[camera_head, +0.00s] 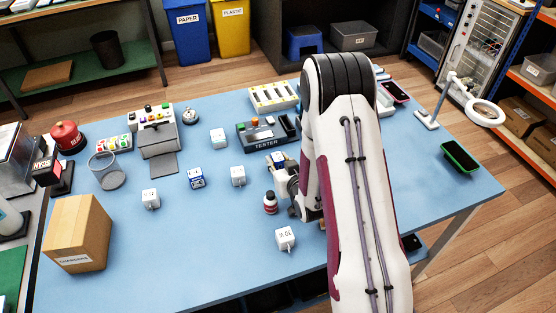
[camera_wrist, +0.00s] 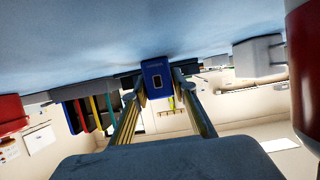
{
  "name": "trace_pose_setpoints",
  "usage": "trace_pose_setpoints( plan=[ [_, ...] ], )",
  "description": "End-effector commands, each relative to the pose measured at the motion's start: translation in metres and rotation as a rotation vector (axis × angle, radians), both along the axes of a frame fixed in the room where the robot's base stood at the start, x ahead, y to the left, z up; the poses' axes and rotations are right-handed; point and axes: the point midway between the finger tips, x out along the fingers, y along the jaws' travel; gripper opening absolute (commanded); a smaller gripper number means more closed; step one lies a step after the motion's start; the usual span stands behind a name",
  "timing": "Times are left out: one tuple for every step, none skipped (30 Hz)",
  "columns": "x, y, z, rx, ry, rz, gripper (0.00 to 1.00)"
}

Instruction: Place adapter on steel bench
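A small blue adapter (camera_wrist: 157,80) with a dark port shows between the two fingertips of my gripper (camera_wrist: 160,92) in the wrist view. The fingers lie close against both of its sides and look shut on it. In the head view my gripper (camera_head: 281,166) is low over the blue table, left of my forearm, and partly hidden by it. A second blue-and-white adapter (camera_head: 195,178) stands on the table. White adapters (camera_head: 238,176) stand nearby, one more at the front (camera_head: 285,238).
The blue table (camera_head: 240,268) also holds a red-and-white bottle (camera_head: 270,203) close to my gripper, a tester (camera_head: 266,134), a cardboard box (camera_head: 78,233) and a mesh cup (camera_head: 108,172). A green-framed phone (camera_head: 460,157) lies at the right. The front middle is fairly clear.

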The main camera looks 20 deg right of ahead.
Motion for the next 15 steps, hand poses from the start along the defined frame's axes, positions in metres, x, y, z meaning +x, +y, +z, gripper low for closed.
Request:
trace_pose_setpoints(
  plan=[
    [0.0001,0.0000,0.0003,0.000,0.000,0.000,0.41],
    [0.0000,0.0000,0.0003,0.000,0.000,0.000,0.41],
    [0.0001,0.0000,0.0004,0.000,0.000,0.000,0.41],
    [0.0001,0.0000,0.0004,0.000,0.000,0.000,0.41],
    [0.0001,0.0000,0.0004,0.000,0.000,0.000,0.41],
    [0.0001,0.0000,0.0004,0.000,0.000,0.000,0.41],
    [0.0001,0.0000,0.0004,0.000,0.000,0.000,0.41],
    [0.0001,0.0000,0.0004,0.000,0.000,0.000,0.41],
    [0.0001,0.0000,0.0005,0.000,0.000,0.000,0.41],
    [0.0001,0.0000,0.0005,0.000,0.000,0.000,0.41],
    [0.0001,0.0000,0.0005,0.000,0.000,0.000,0.41],
    [0.0001,0.0000,0.0008,0.000,-0.001,0.000,0.41],
    [0.0001,0.0000,0.0010,0.000,-0.001,0.000,0.41],
    [0.0002,0.0000,0.0014,0.000,-0.001,0.000,0.41],
    [0.0002,-0.0001,0.0023,0.000,-0.001,0.000,0.41]
  ],
)
